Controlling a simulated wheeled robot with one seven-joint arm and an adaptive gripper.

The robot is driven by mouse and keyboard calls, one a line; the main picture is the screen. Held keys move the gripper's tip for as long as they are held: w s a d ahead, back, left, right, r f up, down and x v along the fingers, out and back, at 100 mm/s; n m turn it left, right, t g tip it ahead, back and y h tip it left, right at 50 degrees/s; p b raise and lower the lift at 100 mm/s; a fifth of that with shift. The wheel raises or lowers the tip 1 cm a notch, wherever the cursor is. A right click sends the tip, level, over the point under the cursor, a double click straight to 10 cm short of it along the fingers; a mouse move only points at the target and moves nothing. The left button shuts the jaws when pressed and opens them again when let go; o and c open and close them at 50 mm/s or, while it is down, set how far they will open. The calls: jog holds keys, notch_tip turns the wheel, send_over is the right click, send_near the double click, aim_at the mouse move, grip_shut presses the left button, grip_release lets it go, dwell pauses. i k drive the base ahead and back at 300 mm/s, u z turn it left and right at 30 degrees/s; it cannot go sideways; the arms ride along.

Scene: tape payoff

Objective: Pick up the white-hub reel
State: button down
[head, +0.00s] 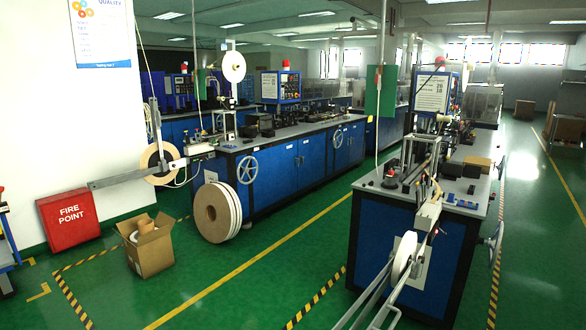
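Several reels show, and I cannot tell for sure which is the white-hub reel. A small white reel (233,66) sits high on a post above that machine. Another white reel (404,256) is mounted at the near end of the right machine. My gripper is not in view.
An open cardboard box (151,253) with rolls inside stands on the green floor. A red fire point box (69,219) is by the wall. A long metal bar (125,178) juts left from the left machine (280,170). The aisle (270,270) between the machines is clear.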

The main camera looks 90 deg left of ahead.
aim_at(408, 244)
jog(key=z, duration=0.05)
jog(key=i, duration=0.85)
jog(key=u, duration=4.95)
jog(key=i, duration=0.5)
jog(key=k, duration=0.5)
jog(key=z, duration=1.4)
jog(key=i, duration=0.2)
jog(key=z, duration=0.2)
